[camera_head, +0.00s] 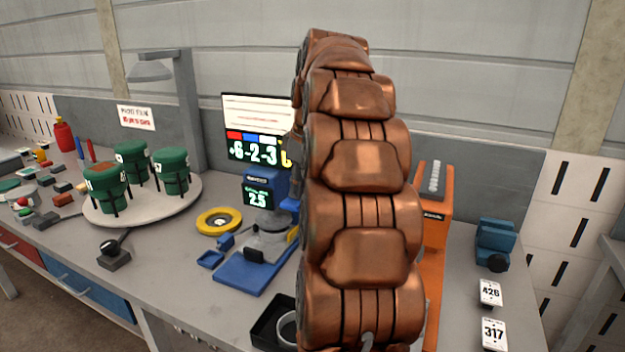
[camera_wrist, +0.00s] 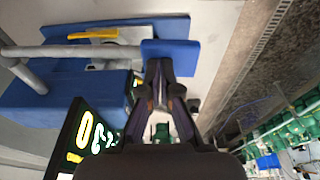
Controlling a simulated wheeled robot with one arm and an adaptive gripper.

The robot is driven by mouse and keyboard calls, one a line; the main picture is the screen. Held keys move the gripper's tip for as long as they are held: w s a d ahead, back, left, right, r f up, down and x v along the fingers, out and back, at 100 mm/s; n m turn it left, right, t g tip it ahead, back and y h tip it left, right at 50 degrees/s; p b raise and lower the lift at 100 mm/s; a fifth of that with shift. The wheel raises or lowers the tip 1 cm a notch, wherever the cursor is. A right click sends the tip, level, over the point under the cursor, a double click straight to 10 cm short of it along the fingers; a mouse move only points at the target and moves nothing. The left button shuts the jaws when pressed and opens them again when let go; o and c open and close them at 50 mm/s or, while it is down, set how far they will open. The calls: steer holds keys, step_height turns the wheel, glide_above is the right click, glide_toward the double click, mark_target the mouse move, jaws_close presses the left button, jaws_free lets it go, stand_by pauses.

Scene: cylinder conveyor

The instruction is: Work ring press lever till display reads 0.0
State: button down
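The blue ring press (camera_head: 262,230) stands on the bench, left of my arm. Its small display (camera_head: 258,198) reads 2.5. In the wrist view the press is a blue body (camera_wrist: 60,92) with a grey lever rod (camera_wrist: 75,51) across it. The rod runs to a blue block (camera_wrist: 182,56) that looks like the lever's grip. My gripper (camera_wrist: 160,66) has its fingertips drawn close together over this block; whether they touch it is unclear. My arm hides the gripper and part of the press in the head view.
A larger screen (camera_head: 253,149) behind the press reads 6-2-3. A yellow ring (camera_head: 219,221) lies left of the press. Green cylinders stand on a round white table (camera_head: 190,194). An orange stand (camera_head: 433,240) is right of my arm; a black tray (camera_head: 268,325) is in front.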

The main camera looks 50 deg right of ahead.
steer(key=shift+f+b, duration=1.45)
steer(key=shift+f, duration=1.3)
step_height(320, 180, up, 16)
steer(key=p, duration=0.8)
steer(key=shift+f, duration=0.2)
steer(key=s+a+f+g, duration=0.1)
steer(key=s+a+f, duration=0.15)
steer(key=a, duration=0.55)
steer(key=s+a+f+m, duration=0.1)
steer(key=a+f, duration=0.3)
steer(key=a, duration=0.4)
steer(key=s+a+f+g, duration=0.1)
steer(key=s+a+f, duration=0.15)
steer(key=a, duration=0.45)
steer(key=s+a+f+m+g, duration=0.1)
steer(key=s+a+f, duration=0.3)
steer(key=s+f, duration=0.3)
steer(key=s+a+f+m+g, duration=0.1)
steer(key=s+a+f, duration=0.4)
steer(key=s, duration=0.5)
steer(key=shift+s+a+f+h, duration=0.2)
steer(key=shift+s+f+h, duration=0.1)
steer(key=shift+f, duration=0.55)
